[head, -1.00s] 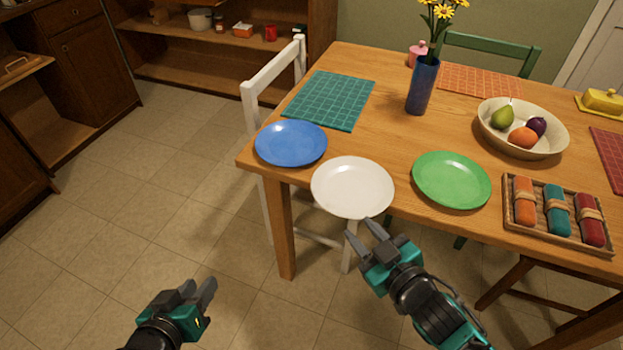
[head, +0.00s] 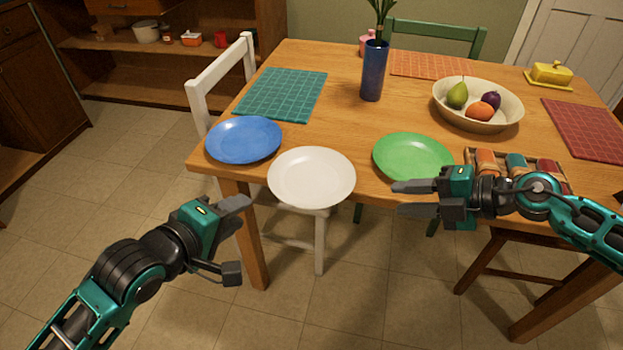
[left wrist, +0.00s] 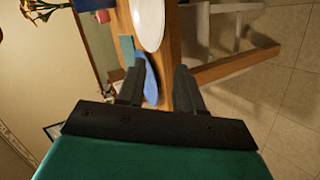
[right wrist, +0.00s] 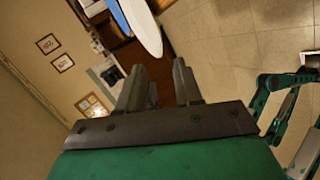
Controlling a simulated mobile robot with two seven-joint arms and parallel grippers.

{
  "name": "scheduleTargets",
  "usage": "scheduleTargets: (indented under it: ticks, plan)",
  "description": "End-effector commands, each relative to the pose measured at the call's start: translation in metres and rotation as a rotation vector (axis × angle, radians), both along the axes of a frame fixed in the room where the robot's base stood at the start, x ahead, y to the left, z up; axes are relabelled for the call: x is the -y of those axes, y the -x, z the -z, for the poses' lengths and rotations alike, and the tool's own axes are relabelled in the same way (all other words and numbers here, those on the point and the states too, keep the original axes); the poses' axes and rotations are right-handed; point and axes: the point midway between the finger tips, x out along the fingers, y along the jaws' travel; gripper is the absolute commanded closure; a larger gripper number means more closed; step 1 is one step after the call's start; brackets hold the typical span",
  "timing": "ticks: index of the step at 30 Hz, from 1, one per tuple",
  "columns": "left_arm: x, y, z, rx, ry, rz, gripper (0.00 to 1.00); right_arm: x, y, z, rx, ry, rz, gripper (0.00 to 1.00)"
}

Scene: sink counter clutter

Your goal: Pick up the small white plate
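The small white plate (head: 311,178) lies at the table's front edge, its near rim overhanging the edge, between the blue and green plates. It also shows at the top of the left wrist view (left wrist: 149,22) and the right wrist view (right wrist: 142,27). My left gripper (head: 238,240) is open and empty, in front of the table, below and left of the white plate. My right gripper (head: 408,199) is open and empty, to the right of the white plate, its fingers pointing left toward it. It covers the green plate's near edge in the head view.
The blue plate (head: 244,140) is close at the left and the green plate (head: 410,156) close at the right. A tray with rolled napkins (head: 516,164) is partly behind my right arm. A blue vase (head: 374,72) and fruit bowl (head: 477,119) stand farther back. A white chair (head: 222,84) stands left.

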Motion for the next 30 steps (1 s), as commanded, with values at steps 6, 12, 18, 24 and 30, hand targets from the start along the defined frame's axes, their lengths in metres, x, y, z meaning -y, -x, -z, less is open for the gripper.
scheduleTargets:
  ticks: [6,12,18,24,30]
  plan:
    - [0.001,-0.004,0.002,0.002,-0.001,0.000,0.64,-0.005,-0.001,0.001,0.000,-0.005,-0.001,0.65]
    - [0.010,-0.026,0.014,0.003,-0.001,0.000,0.64,-0.028,-0.010,0.013,0.001,-0.007,-0.002,0.65]
    - [0.023,-0.059,0.032,0.002,-0.001,0.000,0.64,-0.060,-0.023,0.031,0.001,-0.008,-0.001,0.65]
    - [0.034,-0.086,0.047,0.002,-0.002,0.001,0.64,-0.088,-0.034,0.046,0.002,-0.006,-0.001,0.65]
    - [0.041,-0.102,0.057,0.001,-0.002,0.000,0.64,-0.103,-0.041,0.056,0.001,-0.005,0.000,0.65]
